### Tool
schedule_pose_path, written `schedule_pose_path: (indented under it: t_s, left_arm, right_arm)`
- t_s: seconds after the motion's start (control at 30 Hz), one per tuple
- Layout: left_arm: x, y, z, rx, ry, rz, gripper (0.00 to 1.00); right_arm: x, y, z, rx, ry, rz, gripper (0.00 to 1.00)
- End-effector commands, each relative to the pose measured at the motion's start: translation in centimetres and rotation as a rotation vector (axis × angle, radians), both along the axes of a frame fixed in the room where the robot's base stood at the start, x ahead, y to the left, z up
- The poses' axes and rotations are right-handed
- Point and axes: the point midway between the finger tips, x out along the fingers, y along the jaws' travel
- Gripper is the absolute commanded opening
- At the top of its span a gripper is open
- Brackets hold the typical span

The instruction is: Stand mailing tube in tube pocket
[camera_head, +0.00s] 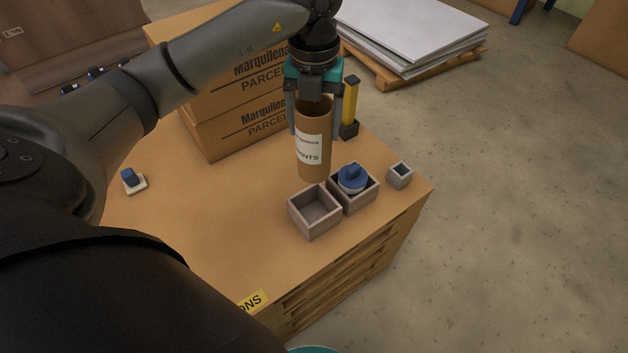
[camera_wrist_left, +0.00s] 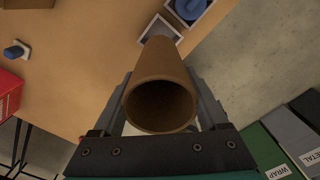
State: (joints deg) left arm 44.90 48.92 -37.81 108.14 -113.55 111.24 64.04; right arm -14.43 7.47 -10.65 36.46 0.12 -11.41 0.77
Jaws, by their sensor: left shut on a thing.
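The mailing tube (camera_head: 313,160) is a brown cardboard cylinder with a white label and an open top. My left gripper (camera_head: 318,130) is shut on it, with one finger on each side, and holds it about upright. In the left wrist view I look down into the open end of the tube (camera_wrist_left: 160,103) between the fingers (camera_wrist_left: 160,88). An empty square pocket (camera_head: 314,211) lies just in front of the tube's lower end; it is partly hidden behind the tube in the wrist view. I cannot tell whether the tube touches the table. My right gripper is not in view.
A second square pocket (camera_head: 361,199) holds a blue round-topped thing (camera_head: 352,178). A smaller square holder (camera_head: 399,175) stands near the right edge. A yellow tool (camera_head: 350,100) stands behind the tube. Parcel boxes (camera_head: 240,125) stand at the back. The table's front left is mostly clear.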

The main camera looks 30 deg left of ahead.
Motion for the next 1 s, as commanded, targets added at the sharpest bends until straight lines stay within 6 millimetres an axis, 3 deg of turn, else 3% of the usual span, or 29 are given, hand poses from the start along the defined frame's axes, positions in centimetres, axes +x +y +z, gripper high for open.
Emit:
schedule_pose_path:
  t_s: [0.2,0.27,0.3,0.6,0.8,1.0]
  left_arm:
    - [-0.2,0.0,-5.6,-0.001,0.007,0.002,0.0]
    - [-0.1,-0.1,-6.8,-0.001,0.005,0.002,0.0]
    - [-0.1,-0.1,-7.6,-0.001,0.005,0.001,0.0]
    - [-0.1,-0.1,-12.7,-0.001,0.003,0.0,0.0]
    - [0.0,-0.1,-15.1,-0.001,0.002,0.0,0.0]
    - [0.0,0.0,-15.9,0.0,0.0,-0.001,0.0]
  right_arm:
    - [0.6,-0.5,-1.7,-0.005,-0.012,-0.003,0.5]
    - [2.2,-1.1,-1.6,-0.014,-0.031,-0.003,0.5]
    - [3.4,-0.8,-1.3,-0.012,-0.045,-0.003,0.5]
    - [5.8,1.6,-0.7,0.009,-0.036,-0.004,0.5]
    - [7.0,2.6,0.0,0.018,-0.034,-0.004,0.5]
    - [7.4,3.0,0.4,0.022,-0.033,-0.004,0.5]
